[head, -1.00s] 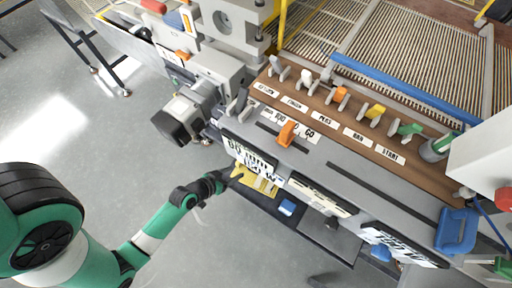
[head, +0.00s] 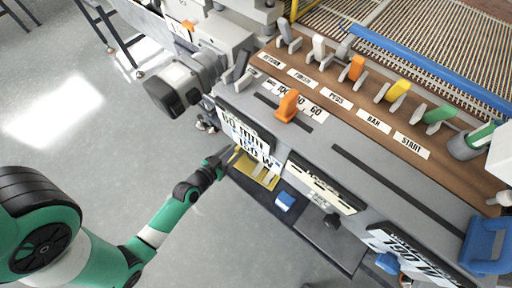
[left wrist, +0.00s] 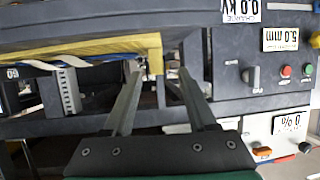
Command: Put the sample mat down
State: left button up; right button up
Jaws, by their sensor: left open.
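A flat yellow piece (head: 252,171), seemingly the sample mat, lies on the dark shelf under the front panel in the head view. In the left wrist view its yellow edge (left wrist: 100,46) runs across the upper left, with blue and white strips below it. My left gripper (head: 232,156) is at the left end of the yellow piece. In the left wrist view its two fingers (left wrist: 158,82) stand apart, and the end of the yellow edge shows beyond the gap between them. I cannot tell whether a finger touches it. My right gripper is not in view.
A blue block (head: 285,201) sits on the shelf right of the yellow piece. Labelled coloured levers line the brown panel (head: 345,103) above. A grey motor housing (head: 178,88) juts out at the left. The floor (head: 90,150) left of the machine is clear.

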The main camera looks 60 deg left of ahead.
aim_at(237, 149)
pick_arm(q)
jog(key=x, duration=0.5)
jog(key=shift+w+d+b, duration=0.1)
jog(key=shift+w+b, duration=0.1)
jog(key=shift+b, duration=0.15)
jog(key=shift+s, duration=0.1)
grip_shut()
dwell(0.9)
